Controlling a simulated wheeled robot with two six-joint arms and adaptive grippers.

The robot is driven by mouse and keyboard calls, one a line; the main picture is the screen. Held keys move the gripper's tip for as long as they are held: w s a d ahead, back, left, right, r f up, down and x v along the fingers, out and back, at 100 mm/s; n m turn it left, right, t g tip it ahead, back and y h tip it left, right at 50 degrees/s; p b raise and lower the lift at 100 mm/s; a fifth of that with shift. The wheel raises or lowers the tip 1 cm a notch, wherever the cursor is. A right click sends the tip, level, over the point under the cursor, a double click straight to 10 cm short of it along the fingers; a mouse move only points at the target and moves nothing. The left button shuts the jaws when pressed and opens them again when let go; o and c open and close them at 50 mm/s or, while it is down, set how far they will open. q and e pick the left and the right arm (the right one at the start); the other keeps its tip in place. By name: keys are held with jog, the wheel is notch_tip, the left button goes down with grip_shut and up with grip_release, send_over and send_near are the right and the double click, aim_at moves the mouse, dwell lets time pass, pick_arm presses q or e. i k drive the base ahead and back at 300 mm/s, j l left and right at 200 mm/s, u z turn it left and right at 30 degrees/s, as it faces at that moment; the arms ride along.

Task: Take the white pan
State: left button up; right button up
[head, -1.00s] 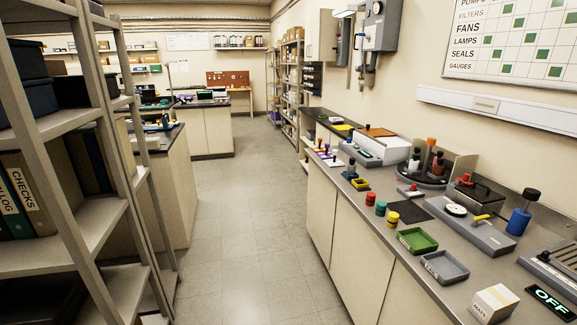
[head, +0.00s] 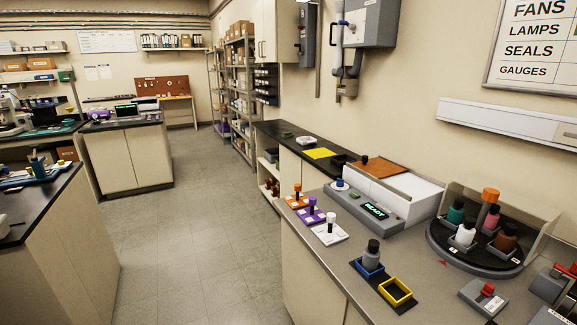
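A small pale, whitish shallow dish (head: 306,141) sits on the dark counter beyond the grey bench. It looks like the white pan, but it is small at this distance. A small green item (head: 287,135) is to its left and a yellow sheet (head: 320,153) lies in front of it. Neither of my grippers shows in the head view.
The grey bench (head: 350,275) on the right holds colored squares with pegs, a grey device reading READY (head: 375,210), a yellow open box (head: 397,292) and a round carousel (head: 470,262) of bottles. A cabinet (head: 40,250) stands at left. The floor aisle (head: 200,240) is clear.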

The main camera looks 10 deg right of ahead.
aim_at(304, 139)
jog(key=i+j+z, duration=0.2)
jog(key=i+z, duration=0.2)
jog(key=i+j+z, duration=0.4)
jog(key=i, duration=0.1)
